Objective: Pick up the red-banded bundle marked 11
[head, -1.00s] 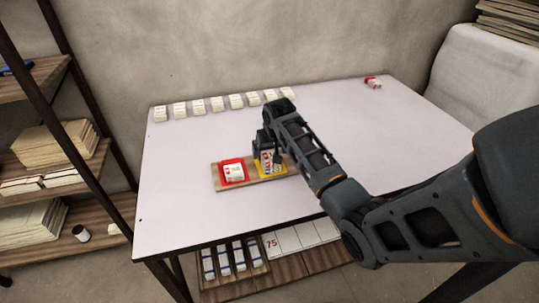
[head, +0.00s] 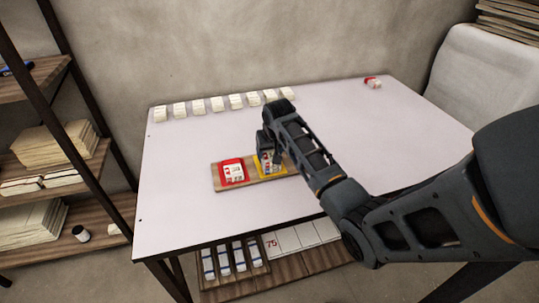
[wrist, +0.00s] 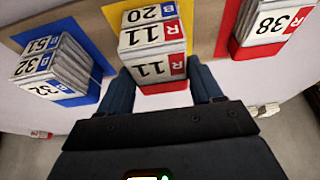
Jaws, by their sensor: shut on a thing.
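The red-banded bundle marked 11 (wrist: 152,66) is between the fingers of my gripper (wrist: 163,92) in the wrist view. It shows 11 and a red R label on two faces. My gripper is shut on it, over the yellow pad (wrist: 92,22). A bundle with a blue B label marked 20 (wrist: 150,13) sits just beyond it. In the head view my gripper (head: 270,155) is at the right part of the wooden board (head: 222,187), and the arm hides much there. I cannot tell whether the bundle is touching the pad.
A red-labelled bundle marked 38 (wrist: 272,22) sits on the red pad (wrist: 230,28). Blue-labelled bundles marked 51 and 32 (wrist: 52,68) sit on the blue pad (wrist: 92,83). Several white bundles (head: 217,103) line the table's back edge; a red-and-white one (head: 373,82) lies back right.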

